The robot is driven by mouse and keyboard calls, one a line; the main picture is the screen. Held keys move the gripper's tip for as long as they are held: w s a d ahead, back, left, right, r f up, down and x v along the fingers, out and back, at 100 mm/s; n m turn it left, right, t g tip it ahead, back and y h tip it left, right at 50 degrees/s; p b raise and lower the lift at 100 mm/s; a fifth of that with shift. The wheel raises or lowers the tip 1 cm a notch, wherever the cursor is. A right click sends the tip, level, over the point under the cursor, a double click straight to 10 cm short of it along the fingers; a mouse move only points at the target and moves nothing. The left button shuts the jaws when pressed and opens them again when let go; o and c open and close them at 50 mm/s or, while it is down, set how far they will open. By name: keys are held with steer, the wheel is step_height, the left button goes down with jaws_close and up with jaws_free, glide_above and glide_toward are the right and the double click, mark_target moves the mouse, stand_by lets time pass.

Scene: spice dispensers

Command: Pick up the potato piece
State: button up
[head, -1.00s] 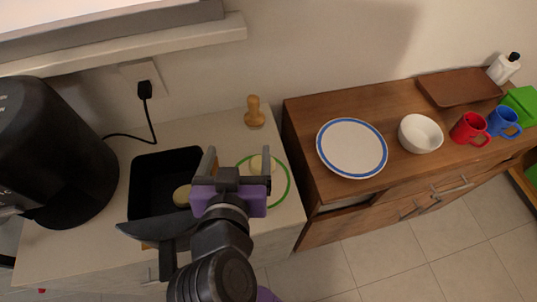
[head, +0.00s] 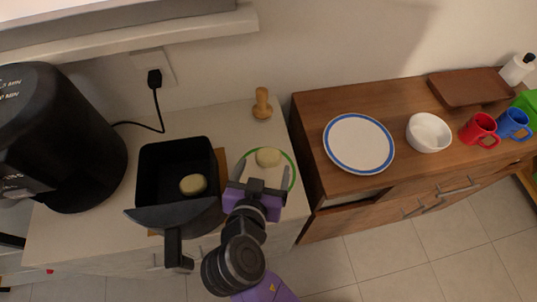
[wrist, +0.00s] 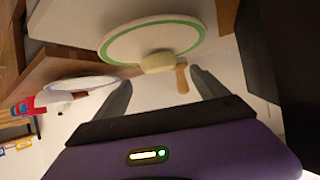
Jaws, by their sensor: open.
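A pale potato piece (head: 268,157) lies on a white plate with a green rim (head: 292,178) on the left counter. Another potato piece (head: 193,184) lies in the black square pan (head: 160,160) to the left. My gripper (head: 264,174) is open and empty, with its fingers over the near part of the green-rimmed plate, just short of the piece on it. In the wrist view, that piece (wrist: 158,62) shows ahead of the gap between the two spread fingers, at the edge of the plate (wrist: 125,45). My gripper partly hides the plate in the head view.
A wooden stamp-like tool (head: 262,104) stands behind the plate. A black appliance (head: 65,140) with a cord is at left. The lower wooden cabinet at right holds a blue-rimmed plate (head: 358,144), a white bowl (head: 428,132) and mugs.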

mark_target(269, 155)
steer(key=x, duration=0.5)
steer(key=shift+w+d+f+p, duration=0.1)
steer(key=shift+w+f+p, duration=0.1)
steer(key=shift+p, duration=0.2)
steer(key=shift+c, duration=0.4)
steer(key=c, duration=1.4)
steer(key=shift+o, duration=0.2)
steer(key=shift+r, duration=0.15)
step_height(269, 155, up, 20)
steer(key=shift+b, duration=0.4)
